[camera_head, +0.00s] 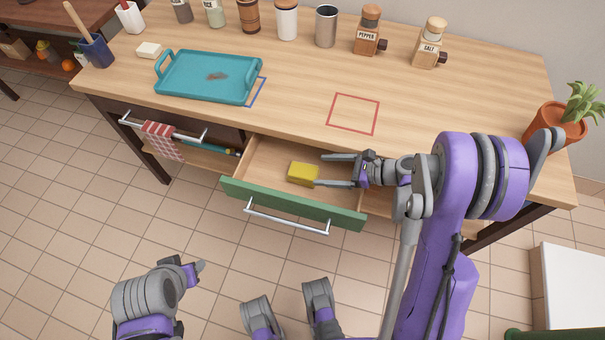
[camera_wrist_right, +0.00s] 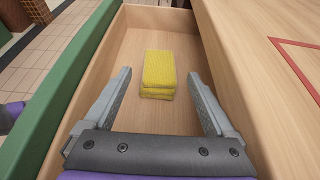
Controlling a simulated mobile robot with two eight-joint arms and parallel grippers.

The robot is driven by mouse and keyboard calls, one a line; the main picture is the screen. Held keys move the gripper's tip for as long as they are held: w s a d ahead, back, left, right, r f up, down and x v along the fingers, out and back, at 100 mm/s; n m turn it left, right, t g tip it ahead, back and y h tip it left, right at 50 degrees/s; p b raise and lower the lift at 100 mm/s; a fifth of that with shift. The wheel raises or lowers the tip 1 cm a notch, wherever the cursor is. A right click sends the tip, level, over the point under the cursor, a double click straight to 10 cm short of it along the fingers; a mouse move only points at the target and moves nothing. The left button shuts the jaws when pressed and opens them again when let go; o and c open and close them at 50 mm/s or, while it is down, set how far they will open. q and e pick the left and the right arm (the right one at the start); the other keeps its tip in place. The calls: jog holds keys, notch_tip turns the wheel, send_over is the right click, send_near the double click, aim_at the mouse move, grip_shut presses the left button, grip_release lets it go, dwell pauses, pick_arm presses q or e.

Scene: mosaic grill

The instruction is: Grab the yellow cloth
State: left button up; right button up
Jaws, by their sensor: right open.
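The yellow cloth (camera_head: 303,173) lies folded in a small stack inside the open drawer (camera_head: 272,152). In the right wrist view the cloth (camera_wrist_right: 159,74) sits on the drawer floor, ahead of and between the fingers. My right gripper (camera_head: 318,170) is open and empty at the drawer, just to the right of the cloth, with its fingers pointing left at it. In the right wrist view the right gripper (camera_wrist_right: 160,95) shows both fingers spread wider than the cloth. My left gripper (camera_head: 202,266) is low at the left, away from the drawer; its jaws are not clear.
The drawer's green front (camera_head: 290,204) and wooden walls surround the cloth. On the counter are a teal tray (camera_head: 207,77), a red square outline (camera_head: 353,114), shakers and jars. A checked towel (camera_head: 162,141) hangs on a rail at left. A potted plant (camera_head: 558,125) stands at right.

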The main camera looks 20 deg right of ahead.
aim_at(295, 168)
jog(key=x, duration=0.2)
jog(key=shift+w+a+f, duration=0.1)
jog(key=shift+w+a, duration=0.1)
jog(key=shift+a, duration=0.05)
jog(key=x, duration=0.5)
jog(key=shift+d, duration=0.1)
jog(key=shift+c, duration=0.2)
jog(key=c, duration=1.1)
